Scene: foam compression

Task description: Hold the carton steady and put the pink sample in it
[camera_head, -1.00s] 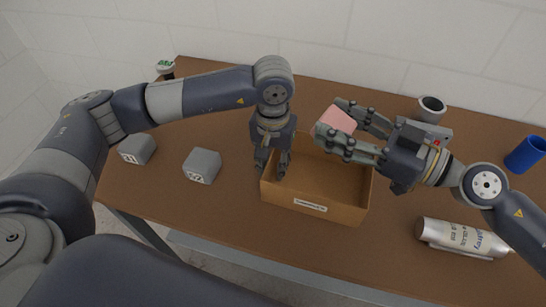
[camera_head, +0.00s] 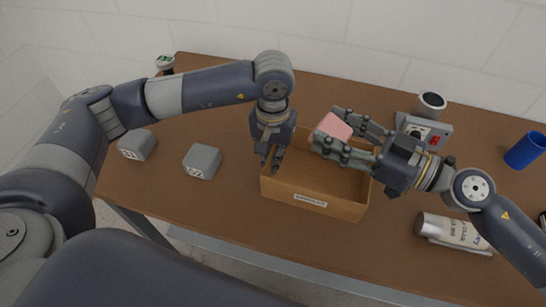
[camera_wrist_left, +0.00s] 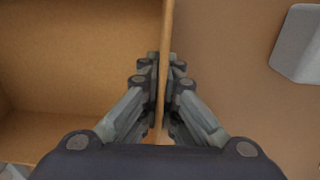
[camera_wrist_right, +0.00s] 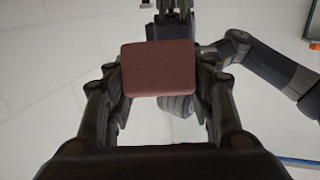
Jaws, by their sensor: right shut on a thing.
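The open carton (camera_head: 318,204) stands on the table, and its inside looks empty where I can see it. My left gripper (camera_head: 270,162) is at the carton's left wall. In the left wrist view its fingers (camera_wrist_left: 161,90) are closed on that wall (camera_wrist_left: 165,60), one on each side. My right gripper (camera_head: 338,138) is shut on the pink sample (camera_head: 334,126) and holds it above the carton's back part. In the right wrist view the pink sample (camera_wrist_right: 159,68) sits squarely between the fingers. The carton's back right is hidden by the right hand.
Two grey blocks (camera_head: 137,144) and (camera_head: 202,161) lie left of the carton. A silver can (camera_head: 453,233) lies at the right front.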

